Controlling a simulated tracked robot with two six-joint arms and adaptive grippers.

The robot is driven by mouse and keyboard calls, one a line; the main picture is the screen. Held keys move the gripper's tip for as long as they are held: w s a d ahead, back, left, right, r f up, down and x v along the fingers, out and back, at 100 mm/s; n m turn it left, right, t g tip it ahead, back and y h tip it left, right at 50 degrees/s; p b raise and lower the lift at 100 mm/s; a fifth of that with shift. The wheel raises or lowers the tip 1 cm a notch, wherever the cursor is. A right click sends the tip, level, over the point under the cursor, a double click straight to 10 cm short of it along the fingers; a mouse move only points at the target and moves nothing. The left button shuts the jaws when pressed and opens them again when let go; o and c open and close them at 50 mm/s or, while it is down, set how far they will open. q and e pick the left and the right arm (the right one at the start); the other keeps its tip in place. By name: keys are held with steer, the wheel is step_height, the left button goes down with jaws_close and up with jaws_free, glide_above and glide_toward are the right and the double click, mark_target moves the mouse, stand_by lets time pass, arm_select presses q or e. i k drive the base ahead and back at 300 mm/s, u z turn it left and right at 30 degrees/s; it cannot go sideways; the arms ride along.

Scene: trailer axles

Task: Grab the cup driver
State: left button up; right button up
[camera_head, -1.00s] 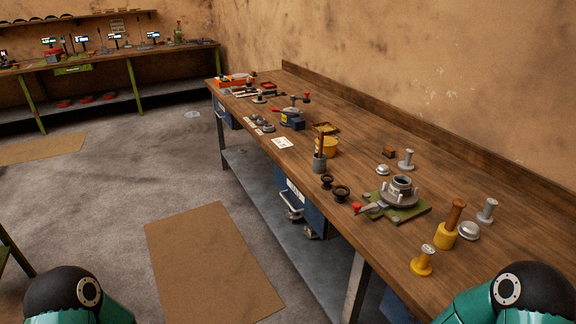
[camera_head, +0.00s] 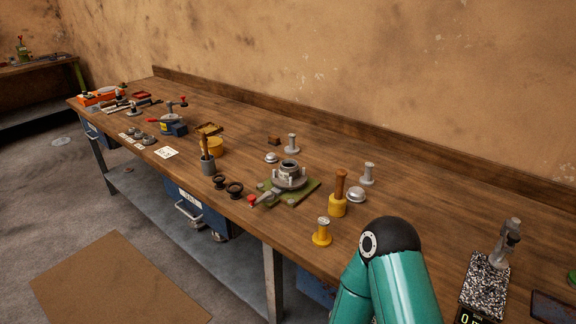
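I cannot tell for sure which piece is the cup driver. The grey hub (camera_head: 289,175) sits on a green plate (camera_head: 301,196). A yellow-headed mallet (camera_head: 338,206) stands with its wooden handle up. Neither gripper is in view. A teal link of my arm rises at the bottom, right of the yellow driver.
A silver dome (camera_head: 356,194) sits beside the mallet. A scale with a speckled plate (camera_head: 487,281) stands at the right. A raised board (camera_head: 330,133) runs along the bench's back. The bench between mallet and scale is mostly clear.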

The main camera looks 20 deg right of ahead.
mark_target(322, 239)
steer(key=u, duration=0.9)
steer(key=k, duration=1.1)
steer(key=z, duration=0.8)
steer(key=i, duration=1)
steer(key=u, duration=0.05)
